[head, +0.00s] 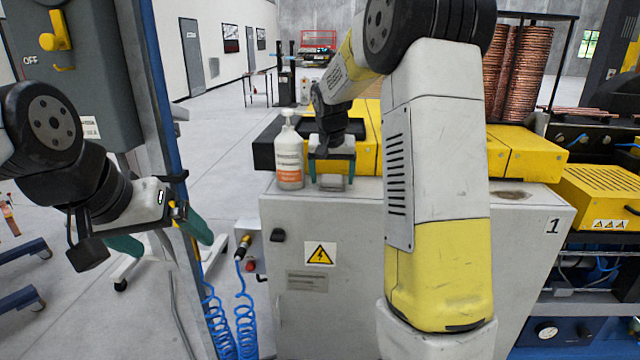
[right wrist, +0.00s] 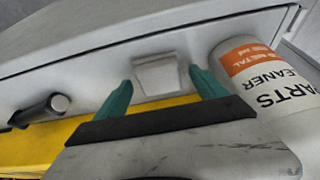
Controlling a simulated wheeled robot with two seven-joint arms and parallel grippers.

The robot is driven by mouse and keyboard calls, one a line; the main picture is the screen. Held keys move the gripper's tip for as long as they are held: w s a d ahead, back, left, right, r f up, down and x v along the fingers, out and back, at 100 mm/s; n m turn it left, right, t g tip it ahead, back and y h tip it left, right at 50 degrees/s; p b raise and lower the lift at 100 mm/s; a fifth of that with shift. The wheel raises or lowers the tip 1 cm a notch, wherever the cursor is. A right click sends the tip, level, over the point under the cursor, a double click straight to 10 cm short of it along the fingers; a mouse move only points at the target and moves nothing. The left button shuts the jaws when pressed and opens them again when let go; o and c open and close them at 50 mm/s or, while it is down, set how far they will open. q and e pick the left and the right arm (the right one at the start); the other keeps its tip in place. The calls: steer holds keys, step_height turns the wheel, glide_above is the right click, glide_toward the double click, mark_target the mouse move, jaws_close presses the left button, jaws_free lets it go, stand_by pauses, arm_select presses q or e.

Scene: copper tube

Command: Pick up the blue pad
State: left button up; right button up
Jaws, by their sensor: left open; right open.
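No pad that looks blue shows. A small pale grey block (head: 332,184), perhaps the pad, lies on top of the grey cabinet (head: 350,240); it also shows in the right wrist view (right wrist: 156,75). My right gripper (head: 332,176) is open above it, pointing down, with its green fingers on either side of the block. In the right wrist view the fingertips (right wrist: 160,78) flank the block, with gaps at both sides; I cannot tell whether they reach its height. My left gripper (head: 162,236) is open and empty at the left, away from the cabinet.
A white parts cleaner bottle (head: 289,158) stands close beside my right gripper, left of it in the head view and right in the wrist view (right wrist: 258,75). Yellow machine covers (head: 365,150) are behind. Blue coiled hoses (head: 246,310) hang at the cabinet's left.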

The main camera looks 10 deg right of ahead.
mark_target(334, 176)
steer(key=c, duration=1.4)
steer(key=shift+o, duration=0.2)
steer(key=shift+r, duration=0.1)
steer(key=shift+r, duration=0.5)
steer(key=v, duration=0.2)
steer(key=shift+d+r, duration=0.2)
steer(key=shift+r, duration=0.2)
steer(key=s+d, duration=0.1)
steer(key=s, duration=0.6)
steer(key=s+d+r, duration=0.1)
steer(key=s+d, duration=0.1)
steer(key=s, duration=0.6)
steer(key=shift+d, duration=0.3)
